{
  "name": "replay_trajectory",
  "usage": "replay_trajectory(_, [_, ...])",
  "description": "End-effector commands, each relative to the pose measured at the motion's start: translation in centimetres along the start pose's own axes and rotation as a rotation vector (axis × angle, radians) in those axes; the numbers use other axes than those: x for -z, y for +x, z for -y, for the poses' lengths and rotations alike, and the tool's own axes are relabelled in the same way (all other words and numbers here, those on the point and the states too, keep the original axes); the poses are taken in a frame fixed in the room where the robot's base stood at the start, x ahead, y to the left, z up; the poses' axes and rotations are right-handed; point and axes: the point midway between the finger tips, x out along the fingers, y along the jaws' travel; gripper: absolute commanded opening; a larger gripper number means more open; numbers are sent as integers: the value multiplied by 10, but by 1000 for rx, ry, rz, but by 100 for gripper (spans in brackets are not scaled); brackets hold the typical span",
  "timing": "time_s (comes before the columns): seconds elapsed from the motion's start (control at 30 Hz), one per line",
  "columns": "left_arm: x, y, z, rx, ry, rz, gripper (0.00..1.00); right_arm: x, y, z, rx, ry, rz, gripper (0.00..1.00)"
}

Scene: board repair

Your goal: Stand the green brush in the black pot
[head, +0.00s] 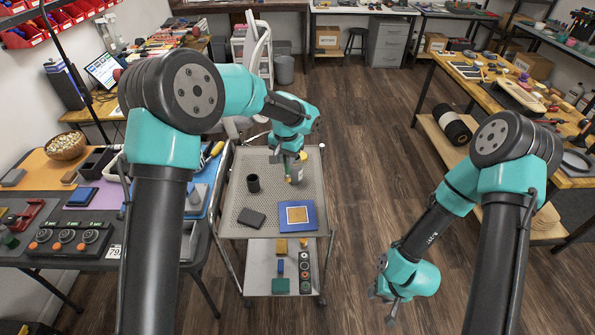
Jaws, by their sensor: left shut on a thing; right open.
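The black pot (253,183) stands upright on the top shelf of the grey metal cart (233,178), left of my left gripper. My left gripper (286,164) points down over the right part of this shelf. It is shut on a thin greenish thing, which looks like the green brush (288,168); it is small and partly hidden by the fingers, so its tilt is hard to tell. My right gripper (382,307) is open and empty, low over the floor to the right of the cart.
A pale cylinder (296,174) stands close to my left gripper. A dark block (251,218) and a blue board with a tan square (296,216) lie at the front of the shelf. A crowded table stands left; a workbench (505,105) stands right.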

Motion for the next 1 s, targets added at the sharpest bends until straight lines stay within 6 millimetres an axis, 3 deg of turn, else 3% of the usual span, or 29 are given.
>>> replay_trajectory(0.03, [2,-4,21,0,-21,-2,0,0,0,0,0,0,0,43])
replay_trajectory(0.2, [1,-18,84,0,-65,-1,0,0,0,0,0,0,0,43])
replay_trajectory(0.4, [-5,-30,134,1,-98,1,0,0,0,0,0,0,0,43])
replay_trajectory(0.57, [-7,-33,147,1,-104,2,0,0,0,0,0,0,0,43])
replay_trajectory(1.0, [-7,-31,147,1,-104,3,0,0,0,0,0,0,0,43])
